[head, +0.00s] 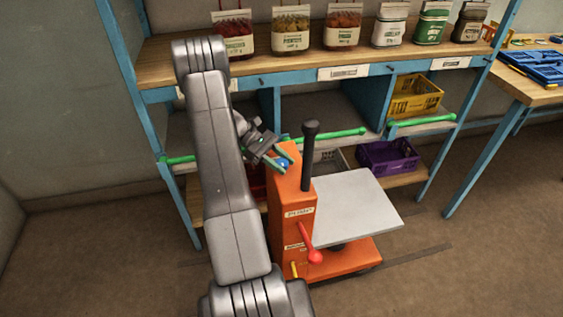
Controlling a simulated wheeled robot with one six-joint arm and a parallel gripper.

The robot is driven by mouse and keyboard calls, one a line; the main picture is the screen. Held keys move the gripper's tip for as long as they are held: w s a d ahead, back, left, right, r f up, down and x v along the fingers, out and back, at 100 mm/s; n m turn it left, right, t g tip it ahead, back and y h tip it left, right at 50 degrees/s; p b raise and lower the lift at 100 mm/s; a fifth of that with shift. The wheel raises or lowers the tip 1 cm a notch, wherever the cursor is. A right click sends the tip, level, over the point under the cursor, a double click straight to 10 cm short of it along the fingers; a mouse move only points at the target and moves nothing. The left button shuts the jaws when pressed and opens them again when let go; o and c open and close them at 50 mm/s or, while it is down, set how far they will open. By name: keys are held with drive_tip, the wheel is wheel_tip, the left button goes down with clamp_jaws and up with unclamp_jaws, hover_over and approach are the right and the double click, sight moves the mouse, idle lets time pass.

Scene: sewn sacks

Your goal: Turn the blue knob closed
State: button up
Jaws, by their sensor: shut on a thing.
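The blue knob (284,163) sits on top of the orange column of a small machine (292,215). Only a small part of it shows, because my gripper covers the rest. My gripper (280,161) reaches down from the left to the column's top and is shut on the knob. How far the knob is turned cannot be told.
A black post (308,158) rises right beside the gripper. A red lever (310,246) and a grey platform (352,212) are on the machine. Behind stands a blue-framed shelf with several sacks, a yellow crate (415,97) and a purple crate (388,157). Floor is clear at right.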

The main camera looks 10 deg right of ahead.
idle(0.3)
drive_tip(key=o, duration=1)
drive_tip(key=w+a, duration=0.6)
drive_tip(key=w+a+b, duration=0.1)
drive_tip(key=w+a, duration=0.2)
drive_tip(key=shift+a+r, duration=0.2)
drive_tip(key=shift+r, duration=0.05)
drive_tip(key=shift+d, duration=0.1)
drive_tip(key=s+d, duration=0.4)
drive_tip(key=s+d+p, duration=0.1)
drive_tip(key=s+d, duration=0.3)
drive_tip(key=shift+s+d, duration=0.2)
drive_tip(key=shift+d, duration=0.15)
drive_tip(key=shift+s+d+f, duration=0.25)
drive_tip(key=shift+s+d, duration=0.05)
